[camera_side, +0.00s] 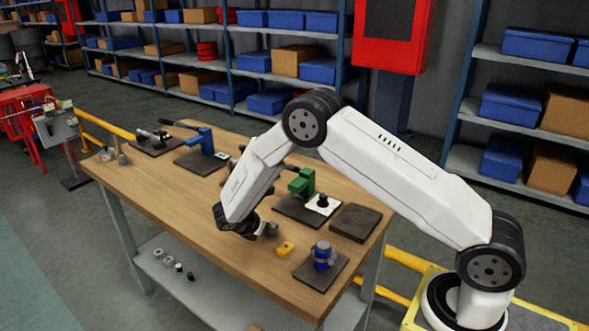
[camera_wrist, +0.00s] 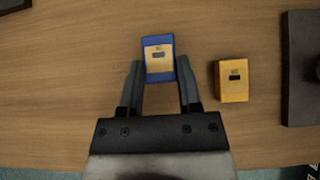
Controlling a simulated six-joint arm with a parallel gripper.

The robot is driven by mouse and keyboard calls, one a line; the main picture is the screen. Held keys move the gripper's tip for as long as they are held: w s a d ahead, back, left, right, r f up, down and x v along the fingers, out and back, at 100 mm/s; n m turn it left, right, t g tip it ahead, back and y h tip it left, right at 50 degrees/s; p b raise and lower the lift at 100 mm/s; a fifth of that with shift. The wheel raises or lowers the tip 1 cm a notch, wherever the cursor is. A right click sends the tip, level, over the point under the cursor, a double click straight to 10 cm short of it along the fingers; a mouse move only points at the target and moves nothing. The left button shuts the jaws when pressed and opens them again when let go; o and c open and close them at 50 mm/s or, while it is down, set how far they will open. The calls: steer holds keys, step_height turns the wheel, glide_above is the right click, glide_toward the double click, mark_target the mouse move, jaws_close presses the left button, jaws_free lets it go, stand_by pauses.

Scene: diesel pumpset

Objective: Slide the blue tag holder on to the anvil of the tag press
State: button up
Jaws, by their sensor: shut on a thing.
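The blue tag holder (camera_wrist: 159,70) is a small blue block with a tan face and a dark slot. In the wrist view it sits between the two fingertips of my gripper (camera_wrist: 158,72), which is shut on it. In the side view my gripper (camera_side: 268,231) is low over the front part of the bench, and the holder is hidden or too small to make out. A blue lever device (camera_side: 204,141) on a dark plate, seemingly the tag press, stands at the far left of the bench, well apart from my gripper. Its anvil is too small to tell.
A yellow block (camera_wrist: 234,81) lies just right of the held holder; it also shows in the side view (camera_side: 286,249). A green device (camera_side: 302,182), a dark pad (camera_side: 355,222) and a blue round part (camera_side: 322,252) stand on the right. The bench's left middle is clear.

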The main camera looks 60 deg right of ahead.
steer(key=d+r, duration=0.1)
steer(key=d, duration=0.1)
steer(key=w+d+r, duration=0.1)
steer(key=d, duration=0.1)
steer(key=w+d+r, duration=0.1)
steer(key=d, duration=0.1)
steer(key=shift+w+d, duration=0.1)
steer(key=shift+d, duration=0.3)
steer(key=shift+d+f, duration=0.15)
steer(key=shift+f, duration=0.05)
steer(key=shift+x, duration=1.75)
steer(key=shift+d+f, duration=0.15)
steer(key=shift+d, duration=2.6)
steer(key=shift+f, duration=0.15)
steer(key=o, duration=1)
